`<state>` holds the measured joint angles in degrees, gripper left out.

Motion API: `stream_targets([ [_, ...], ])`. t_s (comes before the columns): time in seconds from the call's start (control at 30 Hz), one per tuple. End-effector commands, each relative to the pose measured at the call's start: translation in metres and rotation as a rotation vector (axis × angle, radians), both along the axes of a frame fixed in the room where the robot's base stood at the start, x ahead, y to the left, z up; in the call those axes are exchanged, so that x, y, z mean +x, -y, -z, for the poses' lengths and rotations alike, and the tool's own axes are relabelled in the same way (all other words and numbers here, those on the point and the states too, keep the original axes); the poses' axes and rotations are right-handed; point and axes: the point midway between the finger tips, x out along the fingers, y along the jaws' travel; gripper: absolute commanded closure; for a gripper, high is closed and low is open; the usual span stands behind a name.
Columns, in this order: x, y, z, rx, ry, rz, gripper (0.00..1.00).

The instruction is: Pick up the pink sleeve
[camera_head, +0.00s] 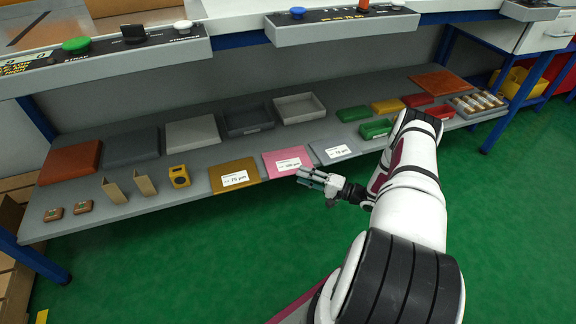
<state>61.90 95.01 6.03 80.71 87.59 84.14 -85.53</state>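The pink sleeve (287,162) lies flat near the front edge of the grey lower shelf, with a white label on it. A brown-gold sleeve (233,175) lies to its left and a grey-blue sleeve (333,152) to its right, each with a white label. My gripper (303,178) is in front of the shelf edge, close to the lower right corner of the pink sleeve in the picture. No object shows in it. Its fingers are small here, and I cannot tell whether they are open or shut, or how high they are relative to the sleeve.
Behind the sleeves stand grey trays (299,108) and a dark tray (247,119). Green, yellow and red bins (387,106) are at right. A yellow device (179,176) and brown angled pieces (114,190) are at left. The workbench (240,18) overhangs the shelf. The green floor in front is clear.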

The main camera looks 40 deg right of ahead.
Motion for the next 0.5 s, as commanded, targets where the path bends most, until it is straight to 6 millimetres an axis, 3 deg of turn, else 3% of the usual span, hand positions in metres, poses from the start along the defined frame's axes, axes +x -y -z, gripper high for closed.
stream_targets([
  [0.2,0.025,-0.015,-0.001,0.0,0.001,-0.003,0.67],
  [0.5,0.029,-0.017,-0.002,0.0,0.001,-0.001,0.67],
])
